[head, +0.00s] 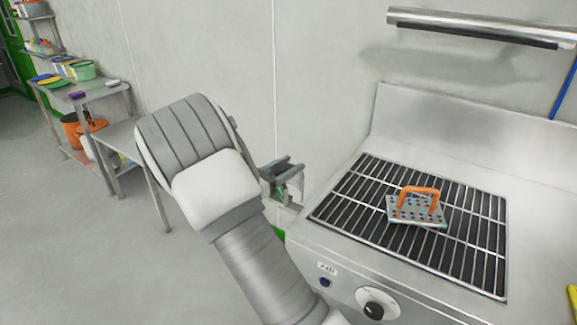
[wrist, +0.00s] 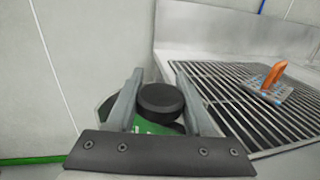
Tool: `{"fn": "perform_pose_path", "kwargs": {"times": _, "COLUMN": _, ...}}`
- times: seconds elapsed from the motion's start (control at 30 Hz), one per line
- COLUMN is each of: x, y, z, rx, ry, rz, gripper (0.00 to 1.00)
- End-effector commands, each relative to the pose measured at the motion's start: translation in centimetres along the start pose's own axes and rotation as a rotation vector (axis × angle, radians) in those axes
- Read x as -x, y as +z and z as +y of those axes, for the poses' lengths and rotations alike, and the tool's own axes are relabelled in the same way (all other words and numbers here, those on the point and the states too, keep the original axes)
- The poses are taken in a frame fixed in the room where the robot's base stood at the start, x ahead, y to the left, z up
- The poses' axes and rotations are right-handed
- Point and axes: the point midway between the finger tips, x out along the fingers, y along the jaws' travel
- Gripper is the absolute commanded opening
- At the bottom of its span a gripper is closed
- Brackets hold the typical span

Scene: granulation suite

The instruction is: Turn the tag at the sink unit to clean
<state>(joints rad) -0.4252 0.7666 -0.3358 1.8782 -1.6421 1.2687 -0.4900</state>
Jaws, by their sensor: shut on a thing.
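The steel unit with a slatted grating (head: 340,205) fills the right of the head view; I take it for the sink unit. My gripper (head: 292,164) is beside its left end. In the wrist view my gripper's two fingers (wrist: 157,78) are closed on either side of a round black knob (wrist: 160,99). A green face (wrist: 149,127), seemingly part of the tag, shows below the knob. Its other parts are hidden by the knob and fingers, so I cannot read which way it is turned.
A perforated block with an orange handle (head: 416,208) lies on the grating. A dial (head: 376,307) and a small button are on the unit's front. A steel rail (head: 480,26) is on the wall above. Shelving with tubs (head: 85,85) stands far left; the floor between is clear.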

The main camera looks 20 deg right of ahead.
Motion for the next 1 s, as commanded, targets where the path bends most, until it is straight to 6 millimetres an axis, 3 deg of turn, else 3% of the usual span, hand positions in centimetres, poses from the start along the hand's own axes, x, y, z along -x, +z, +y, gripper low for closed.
{"fn": "perform_pose_path", "kwargs": {"times": 0.27, "x": 0.1, "y": -0.1, "z": 0.2, "rx": 0.002, "ry": 0.097, "rz": 0.002, "gripper": 0.0}}
{"fn": "perform_pose_path", "kwargs": {"times": 1.0, "x": 0.5, "y": -0.3, "z": 1.6, "rx": 0.0, "ry": 0.588, "rz": 0.003, "gripper": 0.0}}
